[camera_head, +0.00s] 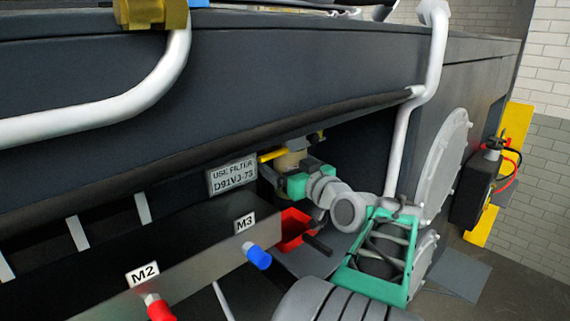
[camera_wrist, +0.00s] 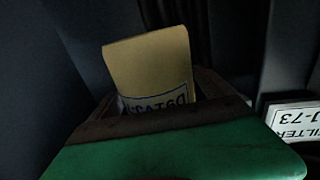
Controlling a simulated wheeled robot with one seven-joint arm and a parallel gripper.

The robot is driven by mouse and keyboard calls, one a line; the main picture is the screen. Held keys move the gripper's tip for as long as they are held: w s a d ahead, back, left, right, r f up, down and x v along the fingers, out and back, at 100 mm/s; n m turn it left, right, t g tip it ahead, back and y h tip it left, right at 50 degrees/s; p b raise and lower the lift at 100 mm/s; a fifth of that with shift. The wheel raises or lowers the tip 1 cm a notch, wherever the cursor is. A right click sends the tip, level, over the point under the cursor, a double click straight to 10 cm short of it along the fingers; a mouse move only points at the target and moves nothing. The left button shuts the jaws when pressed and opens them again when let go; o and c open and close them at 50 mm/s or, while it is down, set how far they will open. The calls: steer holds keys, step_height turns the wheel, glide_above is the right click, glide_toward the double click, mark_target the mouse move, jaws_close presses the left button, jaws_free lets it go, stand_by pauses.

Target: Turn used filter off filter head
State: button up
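The used filter (camera_head: 289,159) is a tan cylinder under the chassis overhang, partly hidden by my gripper in the head view. In the wrist view the filter (camera_wrist: 150,60) stands just beyond the green gripper body, with a partly covered label that appears upside down. The filter head above it is in shadow and cannot be made out clearly. My gripper (camera_head: 291,172) is at the filter, with dark fingers to either side of it. Whether the fingers press on the filter cannot be told.
A "USE FILTER D91V3-73" plate (camera_head: 232,175) is left of the filter; a yellow lever (camera_head: 271,155) is close by. A red open container (camera_head: 294,229) sits below. A metal panel with a blue fitting (camera_head: 257,256) and a red fitting (camera_head: 160,309) lies in front. A white pipe (camera_head: 403,140) stands right.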

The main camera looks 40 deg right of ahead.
steer(key=c, duration=2)
steer(key=o, duration=1.5)
steer(key=c, duration=1.2)
steer(key=shift+a+m+h+b, duration=0.1)
steer(key=shift+m+h+b, duration=0.3)
steer(key=shift+m+h, duration=0.55)
steer(key=shift+c, duration=0.2)
steer(key=m+g+h, duration=0.1)
steer(key=h, duration=0.1)
steer(key=m+g+h, duration=0.1)
steer(key=m+h, duration=0.1)
steer(key=h, duration=0.1)
steer(key=shift+d+g, duration=0.3)
steer(key=shift+d, duration=0.05)
steer(key=shift+s+d+m+h, duration=0.15)
steer(key=shift+s+m+h, duration=0.1)
steer(key=shift+h, duration=0.2)
steer(key=shift+o, duration=0.8)
steer(key=shift+s+d+m+g, duration=0.3)
steer(key=shift+s+d+g, duration=0.05)
steer(key=shift+d+g, duration=0.1)
steer(key=o, duration=1.8)
steer(key=shift+w+a, duration=0.15)
